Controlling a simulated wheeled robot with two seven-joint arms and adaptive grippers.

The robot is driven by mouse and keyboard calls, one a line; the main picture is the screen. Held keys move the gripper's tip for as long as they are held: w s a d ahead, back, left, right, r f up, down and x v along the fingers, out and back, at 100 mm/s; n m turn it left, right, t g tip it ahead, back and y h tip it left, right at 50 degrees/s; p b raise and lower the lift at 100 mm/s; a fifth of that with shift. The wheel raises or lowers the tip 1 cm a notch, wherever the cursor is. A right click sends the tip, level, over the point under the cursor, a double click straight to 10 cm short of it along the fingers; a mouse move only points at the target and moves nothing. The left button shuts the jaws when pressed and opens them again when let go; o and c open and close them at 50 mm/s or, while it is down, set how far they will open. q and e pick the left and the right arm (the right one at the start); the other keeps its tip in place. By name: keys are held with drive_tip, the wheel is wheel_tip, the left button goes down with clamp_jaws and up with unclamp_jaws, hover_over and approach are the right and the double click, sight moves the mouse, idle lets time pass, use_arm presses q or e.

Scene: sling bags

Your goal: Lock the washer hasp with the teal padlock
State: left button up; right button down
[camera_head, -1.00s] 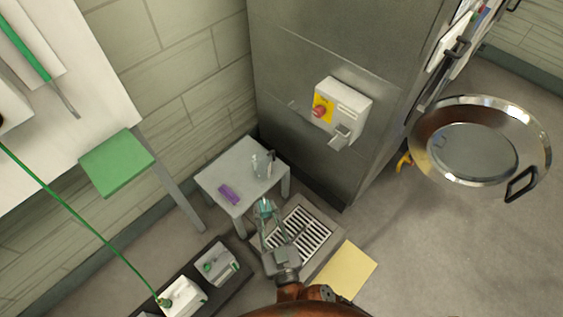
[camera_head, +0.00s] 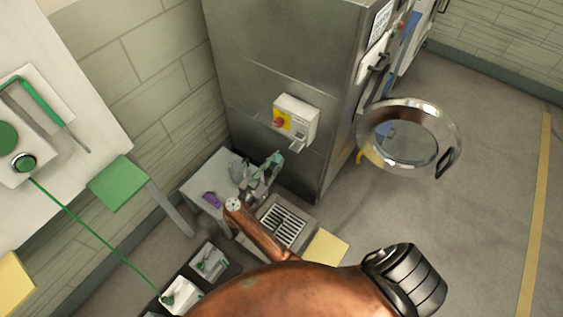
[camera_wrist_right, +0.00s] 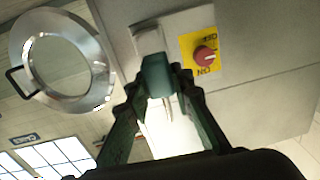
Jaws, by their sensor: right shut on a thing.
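The teal padlock (camera_wrist_right: 157,76) is between the fingertips of my right gripper (camera_wrist_right: 160,80) in the wrist view; its shackle is hard to make out. In the head view the padlock (camera_head: 277,158) is small at the tip of my right gripper (camera_head: 268,168), which is shut on it just below the switch box. The grey hasp (camera_head: 297,144) hangs from the lower edge of the light grey switch box (camera_head: 301,117) on the washer's steel side. In the wrist view the hasp (camera_wrist_right: 146,38) appears just beyond the padlock; contact between them cannot be told. My left gripper is out of view.
The switch box has a red knob (camera_head: 279,122) on a yellow plate. A small grey table (camera_head: 198,187) with a purple item (camera_head: 211,200) stands below left. The washer's round door (camera_head: 445,125) stands open at right. A floor drain (camera_head: 284,226) lies below.

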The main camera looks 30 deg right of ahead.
drive_tip(key=shift+s+d+g, duration=0.1)
drive_tip(key=shift+s+g, duration=0.15)
drive_tip(key=shift+g, duration=0.05)
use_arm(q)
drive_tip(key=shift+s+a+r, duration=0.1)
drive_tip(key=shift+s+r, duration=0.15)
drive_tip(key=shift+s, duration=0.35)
use_arm(e)
drive_tip(key=shift+s+f+m, duration=0.15)
drive_tip(key=shift+f+m, duration=0.1)
drive_tip(key=shift+m, duration=0.05)
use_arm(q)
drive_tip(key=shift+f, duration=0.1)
use_arm(e)
drive_tip(key=shift+d, duration=0.2)
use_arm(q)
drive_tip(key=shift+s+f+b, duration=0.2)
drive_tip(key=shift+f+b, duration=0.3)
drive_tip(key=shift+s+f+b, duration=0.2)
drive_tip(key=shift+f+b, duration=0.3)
use_arm(e)
drive_tip(key=shift+f+x, duration=0.2)
drive_tip(key=shift+x, duration=2.45)
use_arm(q)
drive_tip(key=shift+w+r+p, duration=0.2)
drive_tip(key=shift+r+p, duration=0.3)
drive_tip(key=shift+p, duration=0.05)
